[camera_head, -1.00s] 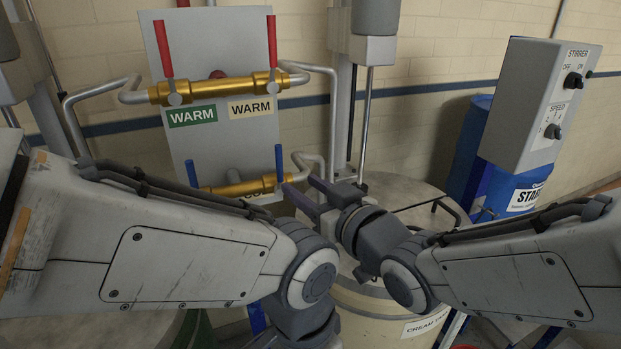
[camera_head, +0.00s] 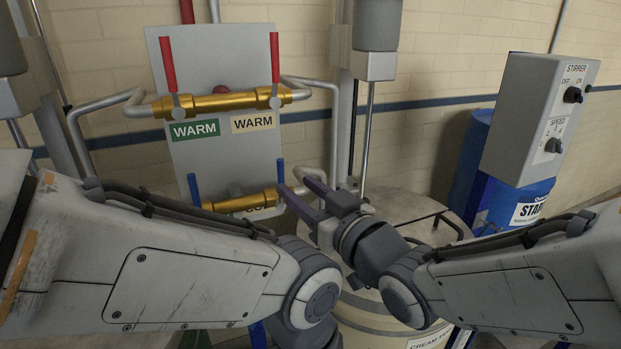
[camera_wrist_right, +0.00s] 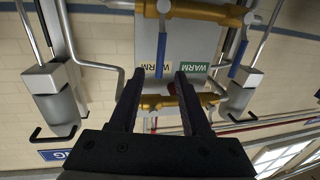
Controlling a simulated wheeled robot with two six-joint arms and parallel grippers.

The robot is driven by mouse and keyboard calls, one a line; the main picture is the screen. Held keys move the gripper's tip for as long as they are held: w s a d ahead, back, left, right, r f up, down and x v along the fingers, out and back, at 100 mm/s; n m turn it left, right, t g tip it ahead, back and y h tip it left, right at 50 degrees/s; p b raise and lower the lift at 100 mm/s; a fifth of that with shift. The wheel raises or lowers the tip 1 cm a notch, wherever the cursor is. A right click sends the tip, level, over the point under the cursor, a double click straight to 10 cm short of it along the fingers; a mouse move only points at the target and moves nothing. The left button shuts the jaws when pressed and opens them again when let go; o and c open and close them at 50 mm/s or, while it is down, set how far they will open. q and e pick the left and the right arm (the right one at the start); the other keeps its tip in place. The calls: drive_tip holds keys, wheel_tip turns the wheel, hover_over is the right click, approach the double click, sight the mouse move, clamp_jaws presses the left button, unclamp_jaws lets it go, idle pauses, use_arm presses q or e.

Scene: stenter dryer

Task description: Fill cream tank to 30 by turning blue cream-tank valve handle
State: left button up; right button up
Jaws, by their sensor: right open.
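The right blue handle (camera_head: 280,172) stands upright on the lower brass valve (camera_head: 242,201), on the side nearer the cream tank. My right gripper (camera_head: 294,185) is open, its fingers pointing at this handle. In the right wrist view, which is upside down, the handle (camera_wrist_right: 161,50) lies in line with the gap between the open fingers (camera_wrist_right: 158,76); I cannot tell if they touch it. A second blue handle (camera_head: 194,190) stands at the left end of the valve. The cream tank (camera_head: 400,207) is below and right, partly hidden by my right arm. My left gripper is out of view.
Above are a brass pipe (camera_head: 225,101) with two red handles and green and cream WARM labels. Bent metal pipes (camera_head: 335,120) and a vertical rod run close to the right of the valves. A grey stirrer box (camera_head: 535,115) and blue drum (camera_head: 472,150) stand at right.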

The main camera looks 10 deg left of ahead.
sight(279, 172)
drive_tip(key=shift+b+x, duration=0.7)
drive_tip(key=shift+x, duration=4.4)
clamp_jaws()
drive_tip(key=shift+f, duration=0.1)
